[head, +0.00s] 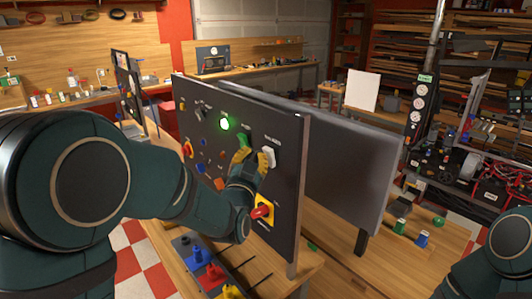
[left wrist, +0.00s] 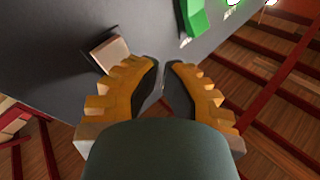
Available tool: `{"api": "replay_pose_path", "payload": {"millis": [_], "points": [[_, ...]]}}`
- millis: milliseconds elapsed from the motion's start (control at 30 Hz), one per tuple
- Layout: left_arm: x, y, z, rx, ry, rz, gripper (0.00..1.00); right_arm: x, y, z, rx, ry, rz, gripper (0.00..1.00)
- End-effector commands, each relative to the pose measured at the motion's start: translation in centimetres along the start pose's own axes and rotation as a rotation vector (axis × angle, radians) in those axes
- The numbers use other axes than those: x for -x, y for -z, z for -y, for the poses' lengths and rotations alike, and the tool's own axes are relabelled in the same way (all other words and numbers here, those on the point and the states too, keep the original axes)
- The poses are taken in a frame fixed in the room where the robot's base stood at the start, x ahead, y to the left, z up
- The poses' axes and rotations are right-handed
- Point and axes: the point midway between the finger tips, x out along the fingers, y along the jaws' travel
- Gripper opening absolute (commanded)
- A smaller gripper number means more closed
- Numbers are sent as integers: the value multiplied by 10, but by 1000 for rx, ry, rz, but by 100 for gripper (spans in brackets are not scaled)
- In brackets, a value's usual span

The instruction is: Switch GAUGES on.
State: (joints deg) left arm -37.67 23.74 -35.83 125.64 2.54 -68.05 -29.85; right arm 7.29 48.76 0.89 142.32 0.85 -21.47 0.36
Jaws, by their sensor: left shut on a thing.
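The dark upright control panel (head: 285,190) stands before me with several switches. A white rocker-like switch (head: 270,155) sits at its upper right under a small label too blurred to read surely. It also shows in the left wrist view (left wrist: 112,54), left of my fingertips. A green switch (head: 244,141) is beside it, above and right of my fingertips in the wrist view (left wrist: 194,17). My left gripper (head: 252,160) has its yellow fingers close to the panel, between and below these switches. Its jaws (left wrist: 165,66) are nearly together; what they hold cannot be made out. My right gripper is out of view.
A green lamp (head: 225,124) glows on the panel. A red knob on a yellow plate (head: 262,210) is below my left gripper. Blue (head: 202,252) and red (head: 211,272) pieces stand on the bench in front. A large grey board (head: 345,150) stands behind the panel.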

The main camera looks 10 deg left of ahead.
Motion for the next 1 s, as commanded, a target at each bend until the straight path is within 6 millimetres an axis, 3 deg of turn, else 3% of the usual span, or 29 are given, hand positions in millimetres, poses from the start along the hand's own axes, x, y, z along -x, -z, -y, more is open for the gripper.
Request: {"api": "replay_pose_path", "payload": {"millis": [1000], "points": [[-8,4,-4,-1,0,-1,0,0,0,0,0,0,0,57]]}}
